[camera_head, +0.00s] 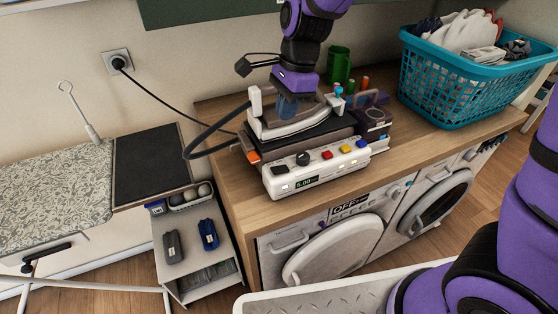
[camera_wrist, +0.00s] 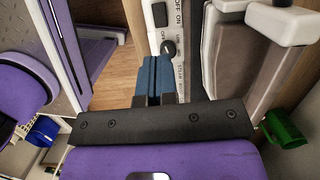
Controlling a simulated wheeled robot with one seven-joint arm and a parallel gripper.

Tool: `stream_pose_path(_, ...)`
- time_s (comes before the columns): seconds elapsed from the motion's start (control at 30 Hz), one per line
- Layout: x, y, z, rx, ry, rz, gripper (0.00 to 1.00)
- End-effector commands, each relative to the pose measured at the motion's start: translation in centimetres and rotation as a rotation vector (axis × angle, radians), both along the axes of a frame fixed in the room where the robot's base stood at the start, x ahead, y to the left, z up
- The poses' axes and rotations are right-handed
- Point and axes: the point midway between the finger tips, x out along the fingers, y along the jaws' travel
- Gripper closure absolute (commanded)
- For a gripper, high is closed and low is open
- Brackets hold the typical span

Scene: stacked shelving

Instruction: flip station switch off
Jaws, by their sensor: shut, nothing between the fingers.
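The ironing station (camera_head: 328,167) stands on a wooden counter. Its white front panel has a small display, a knob (camera_head: 303,158), coloured buttons and a dark switch (camera_head: 281,169) at the left end. In the wrist view the black switch (camera_wrist: 160,15) sits by "OFF ON" lettering, above the knob (camera_wrist: 168,47). I cannot tell which way the switch is set. My gripper (camera_head: 288,108) is shut and empty, pointing down, with blue fingertips overlapping the iron in the head view. In the wrist view the fingertips (camera_wrist: 154,62) are beside the panel edge, near the knob and short of the switch.
The iron (camera_head: 290,128) rests on the station, with its hose looping left. A green mug (camera_head: 338,64) stands behind and a teal laundry basket (camera_head: 468,88) to the right. Washing machines (camera_head: 340,245) are under the counter. The ironing board (camera_head: 60,180) is at left.

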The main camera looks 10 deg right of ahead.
Motion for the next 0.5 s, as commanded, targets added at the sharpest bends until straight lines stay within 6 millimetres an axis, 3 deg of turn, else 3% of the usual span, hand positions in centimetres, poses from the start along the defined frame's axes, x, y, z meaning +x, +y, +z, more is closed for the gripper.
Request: stream_pose_path(0.5, 0.21, 0.71, -0.89, -0.006, 0.019, -0.036, 1.0)
